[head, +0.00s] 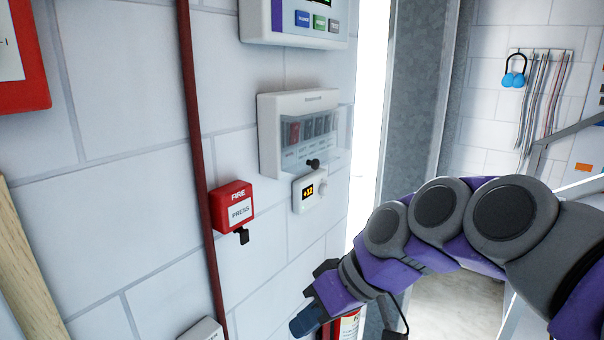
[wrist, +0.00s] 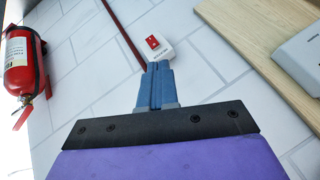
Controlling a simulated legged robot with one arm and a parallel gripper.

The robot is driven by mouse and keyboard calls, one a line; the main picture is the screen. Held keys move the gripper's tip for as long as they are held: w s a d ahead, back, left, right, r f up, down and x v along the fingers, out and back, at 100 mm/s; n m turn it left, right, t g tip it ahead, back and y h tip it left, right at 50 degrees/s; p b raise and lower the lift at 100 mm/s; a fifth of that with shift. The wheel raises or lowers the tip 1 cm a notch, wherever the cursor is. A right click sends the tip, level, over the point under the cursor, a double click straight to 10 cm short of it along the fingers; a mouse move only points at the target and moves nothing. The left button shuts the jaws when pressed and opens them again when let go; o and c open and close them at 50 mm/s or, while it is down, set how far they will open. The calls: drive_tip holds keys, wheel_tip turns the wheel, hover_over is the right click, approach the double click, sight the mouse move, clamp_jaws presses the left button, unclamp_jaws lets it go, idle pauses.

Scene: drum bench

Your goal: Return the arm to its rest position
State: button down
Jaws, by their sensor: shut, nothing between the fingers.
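My arm, purple and grey, reaches in from the right in the head view and points toward the lower middle. My gripper (head: 307,322) is at its end, near the bottom edge, in front of the white wall. In the wrist view my gripper (wrist: 154,72) has its two blue-grey fingers together, with nothing between them. A white switch box with a red rocker (wrist: 154,44) shows just beyond the fingertips. I cannot tell how far apart they are.
A red fire call box (head: 234,208), a breaker panel (head: 304,132) and a small display unit (head: 309,192) are on the wall. A red pipe (head: 196,130) runs down it. A fire extinguisher (wrist: 21,66) hangs at left in the wrist view. A wooden board (wrist: 262,40) is at right.

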drive_tip(key=s+d+f+m+g+h, duration=0.1)
drive_tip(key=s+d+f+m+h, duration=0.2)
drive_tip(key=s+d+f, duration=0.4)
drive_tip(key=s+d+f+m+g+h, duration=0.1)
drive_tip(key=s+d+f+m+h, duration=0.3)
drive_tip(key=s+f, duration=0.6)
drive_tip(key=s+d, duration=0.2)
drive_tip(key=s, duration=0.1)
drive_tip(key=shift+s+d+f+m+g+h, duration=0.15)
drive_tip(key=shift+s+d+m+g+h, duration=0.15)
drive_tip(key=shift+d+m+g, duration=0.1)
drive_tip(key=shift+w+a, duration=0.1)
drive_tip(key=shift+a, duration=0.05)
